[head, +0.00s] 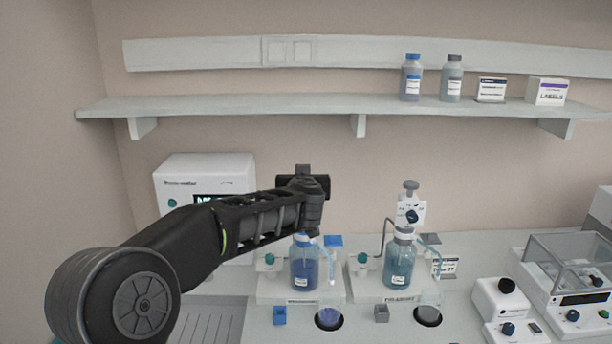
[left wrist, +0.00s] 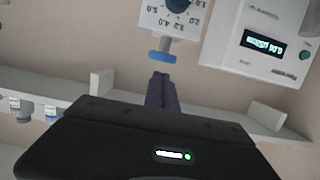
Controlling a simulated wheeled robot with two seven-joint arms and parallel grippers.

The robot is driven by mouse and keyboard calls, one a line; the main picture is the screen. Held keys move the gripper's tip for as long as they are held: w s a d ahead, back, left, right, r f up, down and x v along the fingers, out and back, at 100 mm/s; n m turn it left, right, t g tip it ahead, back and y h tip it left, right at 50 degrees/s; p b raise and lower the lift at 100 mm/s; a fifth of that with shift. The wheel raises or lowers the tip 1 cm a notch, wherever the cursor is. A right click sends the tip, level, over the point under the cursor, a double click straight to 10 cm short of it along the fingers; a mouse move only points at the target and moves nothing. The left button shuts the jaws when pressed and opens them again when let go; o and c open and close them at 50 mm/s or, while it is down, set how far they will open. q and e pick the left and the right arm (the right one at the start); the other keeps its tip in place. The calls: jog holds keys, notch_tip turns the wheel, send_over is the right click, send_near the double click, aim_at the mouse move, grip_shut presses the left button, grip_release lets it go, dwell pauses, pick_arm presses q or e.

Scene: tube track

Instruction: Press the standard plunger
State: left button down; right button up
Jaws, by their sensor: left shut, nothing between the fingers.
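Two bottle-top dispensers stand on the bench. The left one (head: 304,268) holds dark blue liquid; my left arm hides its top in the head view. In the left wrist view, upside down, a blue plunger (left wrist: 162,57) sticks out from a white head with a numbered dial (left wrist: 180,6). The right dispenser (head: 399,265) holds teal liquid and has a grey plunger (head: 410,186). I cannot read a "standard" label on either. My left gripper (left wrist: 162,78) is shut and empty, its tips in line with the blue plunger, seemingly just above it; contact is unclear. My right gripper is out of view.
A white instrument (head: 205,180) stands behind my left arm; its display shows in the left wrist view. Small beakers (head: 329,313) sit in front of the dispensers. A balance (head: 570,270) stands at the right. A wall shelf (head: 250,107) runs above, bearing bottles and boxes.

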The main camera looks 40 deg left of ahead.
pick_arm(q)
jog(key=r+v, duration=0.1)
jog(key=v, duration=0.9)
jog(key=shift+d+r+b, duration=0.15)
jog(key=shift+r+b, duration=0.2)
jog(key=shift+b, duration=0.1)
